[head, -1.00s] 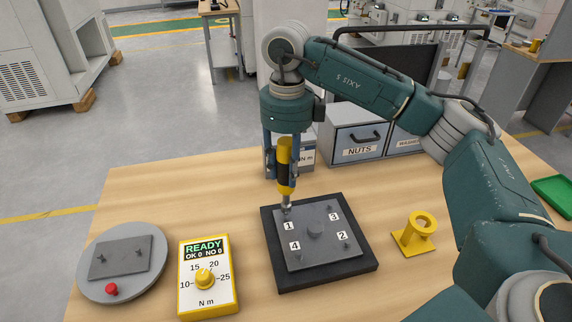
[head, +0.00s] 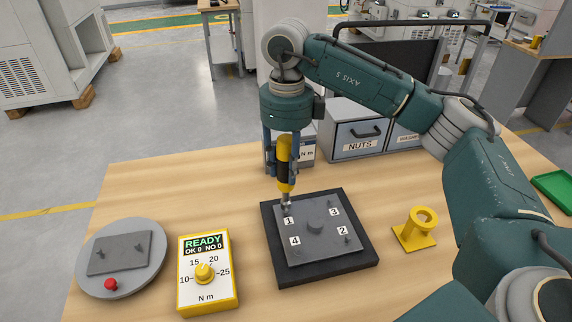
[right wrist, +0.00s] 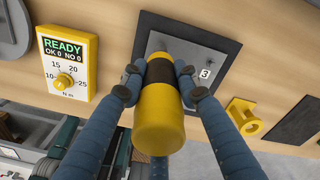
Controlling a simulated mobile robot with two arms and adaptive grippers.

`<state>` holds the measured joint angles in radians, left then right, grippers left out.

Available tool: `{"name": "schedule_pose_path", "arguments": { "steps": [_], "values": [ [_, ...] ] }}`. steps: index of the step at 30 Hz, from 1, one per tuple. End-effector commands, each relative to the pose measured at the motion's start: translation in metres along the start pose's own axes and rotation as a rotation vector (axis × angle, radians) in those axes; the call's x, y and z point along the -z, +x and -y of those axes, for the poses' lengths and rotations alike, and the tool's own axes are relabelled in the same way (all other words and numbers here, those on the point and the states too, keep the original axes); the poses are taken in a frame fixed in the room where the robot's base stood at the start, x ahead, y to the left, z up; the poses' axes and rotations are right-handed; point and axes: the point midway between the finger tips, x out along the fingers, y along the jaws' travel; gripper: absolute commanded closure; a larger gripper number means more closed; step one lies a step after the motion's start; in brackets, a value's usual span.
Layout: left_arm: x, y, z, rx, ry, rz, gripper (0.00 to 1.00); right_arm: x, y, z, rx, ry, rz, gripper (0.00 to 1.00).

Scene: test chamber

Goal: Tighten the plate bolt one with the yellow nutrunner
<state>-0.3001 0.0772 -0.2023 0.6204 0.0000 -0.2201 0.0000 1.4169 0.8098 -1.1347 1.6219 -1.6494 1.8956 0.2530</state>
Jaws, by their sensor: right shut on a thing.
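My right gripper (head: 283,157) is shut on the yellow nutrunner (head: 284,178), which has a black middle band and hangs upright, tip down. It also shows in the right wrist view (right wrist: 160,122), between the blue fingers. The nutrunner's metal tip is at bolt one, beside label 1 (head: 289,221) on the grey plate (head: 317,252). The tip hides the bolt, so I cannot tell if it is seated. The plate lies on a black base (head: 328,278), with labels 2, 3 and 4 by its other corners. My left gripper is not in view.
A yellow controller (head: 207,297) reads READY, OK 0, NO 0, its dial between 15 and 20. A round grey disc (head: 151,274) with a plate and red button stands left. A yellow holder (head: 415,240) stands empty on the right. The NUTS drawer (head: 361,151) is behind.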

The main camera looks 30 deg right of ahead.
Motion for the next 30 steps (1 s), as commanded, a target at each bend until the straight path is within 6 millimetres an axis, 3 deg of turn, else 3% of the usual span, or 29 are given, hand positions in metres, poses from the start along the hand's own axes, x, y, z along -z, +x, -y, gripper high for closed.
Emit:
{"name": "schedule_pose_path", "arguments": {
  "steps": [30],
  "values": [
    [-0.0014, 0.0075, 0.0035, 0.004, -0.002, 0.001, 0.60, -0.0005, 0.0089, 0.0003, 0.001, 0.000, 0.003, 1.00]
  ]
}}
